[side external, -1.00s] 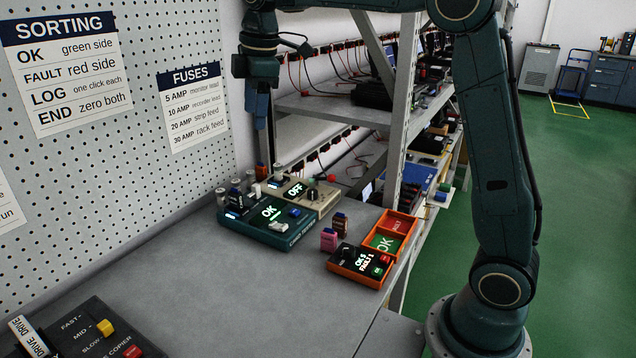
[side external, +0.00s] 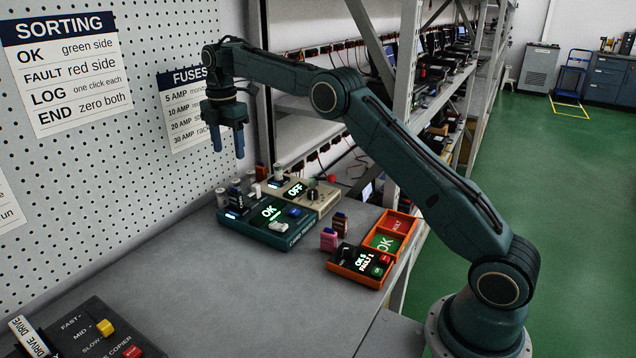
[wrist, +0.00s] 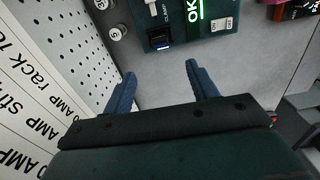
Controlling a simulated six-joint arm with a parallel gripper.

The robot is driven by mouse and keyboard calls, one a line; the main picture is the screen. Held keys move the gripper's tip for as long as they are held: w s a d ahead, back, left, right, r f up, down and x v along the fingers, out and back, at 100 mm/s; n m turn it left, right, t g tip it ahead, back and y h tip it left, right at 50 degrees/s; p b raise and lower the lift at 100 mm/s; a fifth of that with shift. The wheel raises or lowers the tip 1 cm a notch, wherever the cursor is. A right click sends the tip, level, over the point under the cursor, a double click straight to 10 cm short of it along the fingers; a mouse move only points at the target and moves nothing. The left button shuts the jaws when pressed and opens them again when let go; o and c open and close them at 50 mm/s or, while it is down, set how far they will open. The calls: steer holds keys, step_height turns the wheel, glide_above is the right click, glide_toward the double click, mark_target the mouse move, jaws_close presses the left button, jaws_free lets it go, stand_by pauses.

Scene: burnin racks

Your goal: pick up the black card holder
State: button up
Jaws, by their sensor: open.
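My gripper (side external: 228,150) is open and empty, above and behind the tester's left end, fingers pointing down. In the wrist view the two blue fingers of my gripper (wrist: 160,76) are spread apart, with the block ahead between their lines.
The pegboard (side external: 160,150) is close behind my gripper.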

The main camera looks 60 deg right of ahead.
mark_target(235, 192)
steer(key=shift+w+d+f, duration=0.1)
steer(key=shift+f, duration=0.15)
steer(key=shift+f, duration=0.1)
steer(key=shift+f, duration=4.25)
steer(key=shift+f, duration=2.6)
steer(key=c, duration=1.1)
steer(key=shift+r, duration=0.2)
